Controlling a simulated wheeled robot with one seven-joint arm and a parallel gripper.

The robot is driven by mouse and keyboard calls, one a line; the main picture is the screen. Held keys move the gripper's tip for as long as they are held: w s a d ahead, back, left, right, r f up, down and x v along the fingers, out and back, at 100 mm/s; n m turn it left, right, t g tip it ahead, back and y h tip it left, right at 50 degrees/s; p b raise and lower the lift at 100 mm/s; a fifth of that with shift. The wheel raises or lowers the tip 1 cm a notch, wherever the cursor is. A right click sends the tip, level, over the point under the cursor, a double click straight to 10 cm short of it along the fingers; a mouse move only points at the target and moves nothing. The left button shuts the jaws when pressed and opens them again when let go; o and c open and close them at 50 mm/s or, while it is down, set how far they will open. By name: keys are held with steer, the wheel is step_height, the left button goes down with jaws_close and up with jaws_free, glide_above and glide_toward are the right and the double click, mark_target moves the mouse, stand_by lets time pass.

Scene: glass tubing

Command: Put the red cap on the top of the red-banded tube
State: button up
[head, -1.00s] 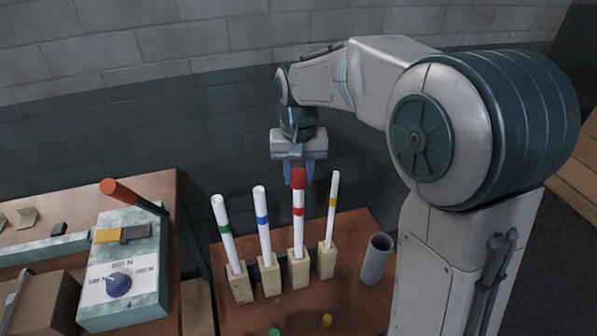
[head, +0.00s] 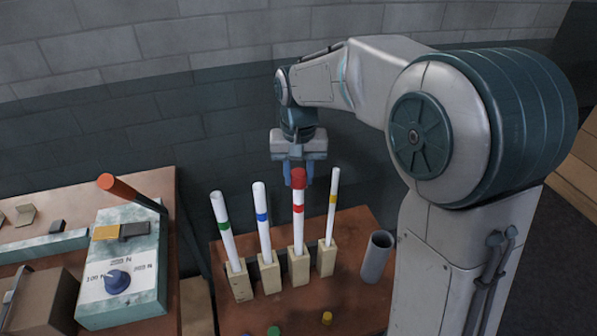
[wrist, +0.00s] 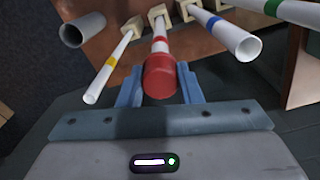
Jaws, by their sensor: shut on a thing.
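The red cap (head: 298,178) is at the top end of the red-banded tube (head: 298,230). The tube is white with red bands and stands upright in a pale block. My gripper (wrist: 160,80) is shut on the red cap, with one blue finger on each side of it. In the wrist view the red-banded tube (wrist: 160,36) runs straight into the cap, and I see no gap between them. How far the tube reaches inside the cap is hidden.
Green-banded (head: 223,225), blue-banded (head: 262,220) and yellow-banded (head: 332,205) tubes stand in blocks close by. A grey cup (head: 376,258) stands at right. A yellow cap (head: 326,318) and a green cap (head: 273,331) lie in front. A lever device (head: 125,265) is at left.

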stand_by(0.3)
steer(key=o, duration=1.6)
steer(key=shift+r+p, duration=3.25)
steer(key=shift+r, duration=0.75)
steer(key=s+d+t, duration=0.1)
steer(key=s+d, duration=0.3)
steer(key=s, duration=0.2)
steer(key=s+d+t, duration=0.1)
steer(key=s+d, duration=0.4)
steer(key=s, duration=0.2)
steer(key=s+d+t, duration=0.1)
steer(key=s+d, duration=0.3)
steer(key=s, duration=0.2)
steer(key=shift+s+d+t, duration=0.15)
steer(key=shift+d+t, duration=0.15)
steer(key=shift+d, duration=0.1)
